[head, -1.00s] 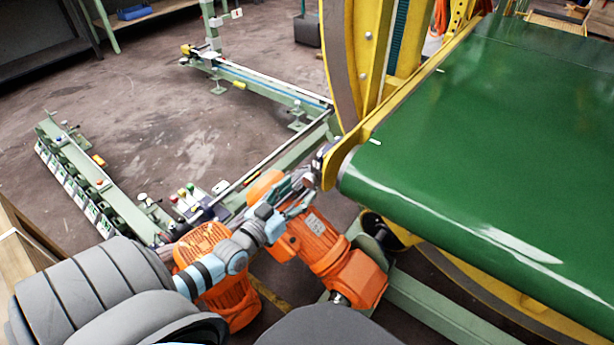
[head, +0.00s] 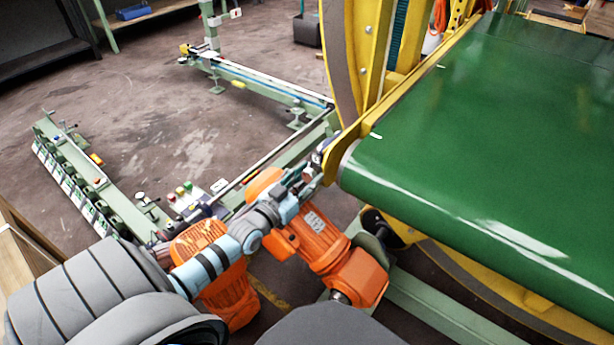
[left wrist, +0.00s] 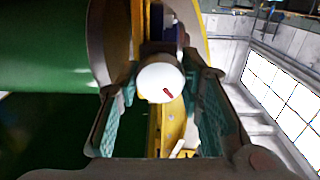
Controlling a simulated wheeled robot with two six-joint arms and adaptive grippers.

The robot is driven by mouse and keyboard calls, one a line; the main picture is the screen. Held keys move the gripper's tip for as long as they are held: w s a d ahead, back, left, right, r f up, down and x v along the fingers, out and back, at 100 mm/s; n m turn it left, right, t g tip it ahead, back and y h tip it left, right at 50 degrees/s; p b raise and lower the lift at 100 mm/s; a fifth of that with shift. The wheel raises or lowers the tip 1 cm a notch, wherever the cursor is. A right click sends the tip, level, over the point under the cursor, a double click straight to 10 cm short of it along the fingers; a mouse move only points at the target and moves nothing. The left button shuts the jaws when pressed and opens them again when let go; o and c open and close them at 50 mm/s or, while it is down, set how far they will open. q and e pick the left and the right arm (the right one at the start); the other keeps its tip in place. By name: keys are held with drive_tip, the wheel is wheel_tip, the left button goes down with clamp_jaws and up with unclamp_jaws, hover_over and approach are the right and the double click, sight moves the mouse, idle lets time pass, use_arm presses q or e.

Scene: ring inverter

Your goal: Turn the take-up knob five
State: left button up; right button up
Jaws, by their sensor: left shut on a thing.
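The take-up knob (left wrist: 158,82) is a round white cap with a short red mark at its lower right, facing me in the left wrist view. It sits on a dark mount at the yellow frame, beside the end of the green belt. My left gripper (left wrist: 165,88) has one finger on each side of the knob and is shut on it. In the head view my left gripper (head: 308,177) reaches the near left corner of the belt frame, where the gripper hides most of the knob. My right gripper is not in view.
The green belt (head: 480,150) and its yellow side plate (head: 345,150) lie right of the gripper. Orange motors (head: 325,245) stand close below my left arm. A green rail with control buttons (head: 183,190) runs at left. Open floor (head: 150,110) lies beyond.

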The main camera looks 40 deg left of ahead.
use_arm(q)
drive_tip(key=m+p, duration=0.2)
drive_tip(key=m, duration=0.2)
drive_tip(key=shift+r+m+p, duration=0.15)
drive_tip(key=shift+m+p, duration=0.15)
drive_tip(key=shift+p, duration=0.05)
drive_tip(key=shift+f, duration=0.2)
drive_tip(key=o, duration=1.2)
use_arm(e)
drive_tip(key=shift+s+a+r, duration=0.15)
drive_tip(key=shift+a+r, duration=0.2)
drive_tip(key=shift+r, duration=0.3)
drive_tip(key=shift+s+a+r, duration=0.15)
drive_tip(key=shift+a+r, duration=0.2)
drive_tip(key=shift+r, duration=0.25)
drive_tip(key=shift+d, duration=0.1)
use_arm(q)
drive_tip(key=shift+s, duration=0.15)
drive_tip(key=s, duration=1.1)
drive_tip(key=shift+s+d, duration=0.15)
drive_tip(key=shift+s, duration=0.25)
